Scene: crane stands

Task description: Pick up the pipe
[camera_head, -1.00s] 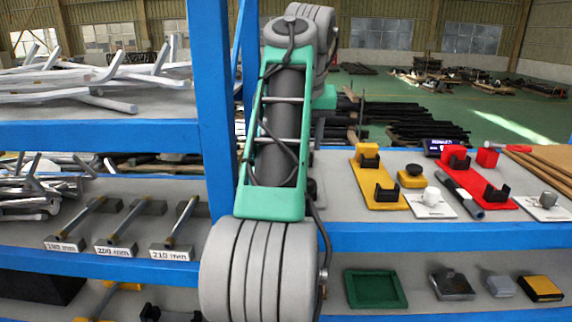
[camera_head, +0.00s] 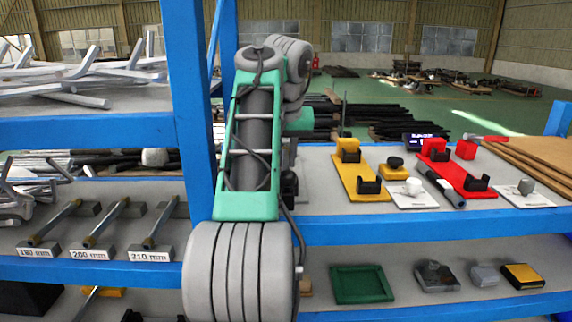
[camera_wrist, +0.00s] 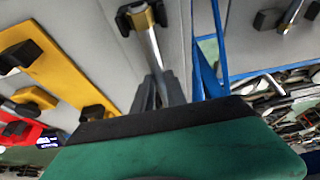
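A thin metallic pipe (camera_wrist: 151,45) with a brass-coloured end lies on a small black holder (camera_wrist: 140,16) in the wrist view. Its other end runs to the dark grey fingers of my gripper (camera_wrist: 162,88), which are just above the green and black body of my arm's end. The fingers are small and partly hidden, so I cannot tell their gap or whether they touch the pipe. In the head view my arm hides my gripper and this pipe. Similar rods lie on blocks marked 190 mm (camera_head: 35,252), 200 mm (camera_head: 92,253) and 210 mm (camera_head: 150,253).
A blue post (camera_head: 188,120) stands close left of my arm. A yellow plate (camera_head: 352,181) with black holders, a red plate (camera_head: 455,178) and a dark grey tube (camera_head: 440,188) lie on the right shelf. A green tray (camera_head: 362,285) is below.

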